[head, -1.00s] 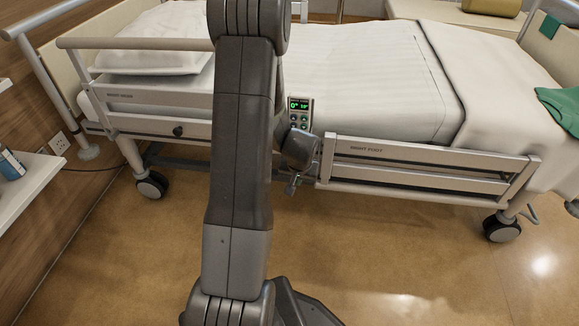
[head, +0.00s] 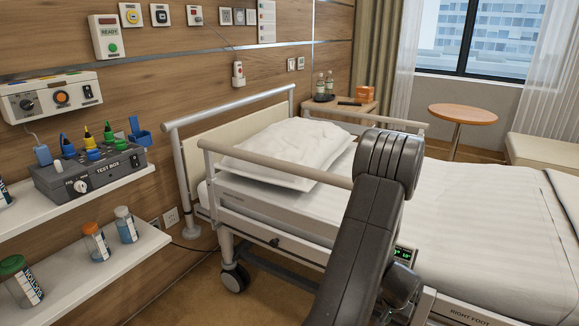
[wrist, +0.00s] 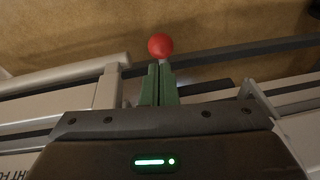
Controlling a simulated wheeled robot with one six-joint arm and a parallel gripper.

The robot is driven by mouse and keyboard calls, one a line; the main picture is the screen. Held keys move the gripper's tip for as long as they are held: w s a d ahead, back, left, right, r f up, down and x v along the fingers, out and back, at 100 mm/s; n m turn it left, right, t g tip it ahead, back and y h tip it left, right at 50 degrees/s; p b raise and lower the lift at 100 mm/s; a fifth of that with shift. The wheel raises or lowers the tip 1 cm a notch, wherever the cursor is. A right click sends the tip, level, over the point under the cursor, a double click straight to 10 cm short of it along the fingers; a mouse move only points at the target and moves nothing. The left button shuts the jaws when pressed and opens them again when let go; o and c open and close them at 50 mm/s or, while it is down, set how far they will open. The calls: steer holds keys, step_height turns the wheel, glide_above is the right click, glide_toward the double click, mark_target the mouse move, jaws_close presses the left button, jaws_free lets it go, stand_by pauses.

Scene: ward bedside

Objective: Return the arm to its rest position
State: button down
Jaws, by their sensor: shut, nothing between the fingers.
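My gripper (wrist: 159,82) shows in the wrist view with its two green fingers together and nothing between them. A red ball-shaped knob (wrist: 160,45) shows just beyond the fingertips; I cannot tell whether they touch it. Behind the fingers are pale bed rail parts (wrist: 65,75) and the tan floor.
Shelves on the left hold a test box (head: 90,175) and several bottles. A round table (head: 462,115) and a bedside cabinet (head: 340,108) stand farther back.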

steer(key=shift+w+d+r+p, duration=0.15)
steer(key=shift+w+r+p, duration=0.2)
steer(key=shift+r+p, duration=0.35)
steer(key=p+v, duration=0.1)
steer(key=v, duration=0.5)
steer(key=shift+r, duration=0.3)
